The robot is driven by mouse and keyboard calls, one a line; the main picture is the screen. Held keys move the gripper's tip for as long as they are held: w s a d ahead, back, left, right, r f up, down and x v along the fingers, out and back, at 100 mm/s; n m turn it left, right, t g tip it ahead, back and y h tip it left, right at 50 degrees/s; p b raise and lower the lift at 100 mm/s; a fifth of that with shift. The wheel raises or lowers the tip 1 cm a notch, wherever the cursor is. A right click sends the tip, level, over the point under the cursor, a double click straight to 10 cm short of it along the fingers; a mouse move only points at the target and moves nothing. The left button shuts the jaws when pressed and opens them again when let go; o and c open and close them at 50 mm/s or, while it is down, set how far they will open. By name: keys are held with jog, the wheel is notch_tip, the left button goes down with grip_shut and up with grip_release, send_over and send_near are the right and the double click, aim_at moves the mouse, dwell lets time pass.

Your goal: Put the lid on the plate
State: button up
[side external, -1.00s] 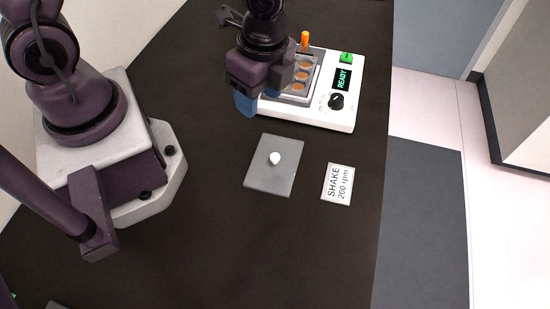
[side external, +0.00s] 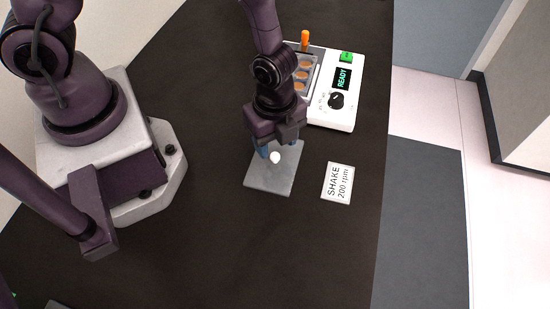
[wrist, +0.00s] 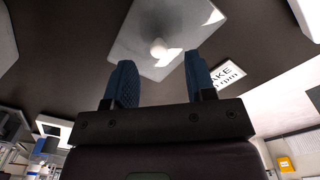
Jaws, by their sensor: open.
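The lid (side external: 270,178) is a flat grey square with a white knob (side external: 275,157), lying on the dark table; it also shows in the wrist view (wrist: 140,38). The plate (side external: 304,72), with several round orange-brown wells, sits on the white shaker device (side external: 332,115); my arm hides part of it in the side view. My gripper (side external: 272,150) is open and empty, its blue fingers close to the knob in the side view. In the wrist view the knob (wrist: 160,47) shows beyond and between the two fingertips (wrist: 160,63); contact is not visible.
A white card reading "SHAKE 200 rpm" (side external: 337,183) lies to the right of the lid. The table in front of the lid is clear.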

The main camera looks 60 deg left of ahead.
aim_at(275, 155)
jog(key=shift+s+d+f, duration=0.1)
jog(key=shift+d+f, duration=0.05)
jog(key=shift+f, duration=1.65)
grip_shut()
jog(key=shift+r, duration=0.1)
notch_tip(275, 155, up, 10)
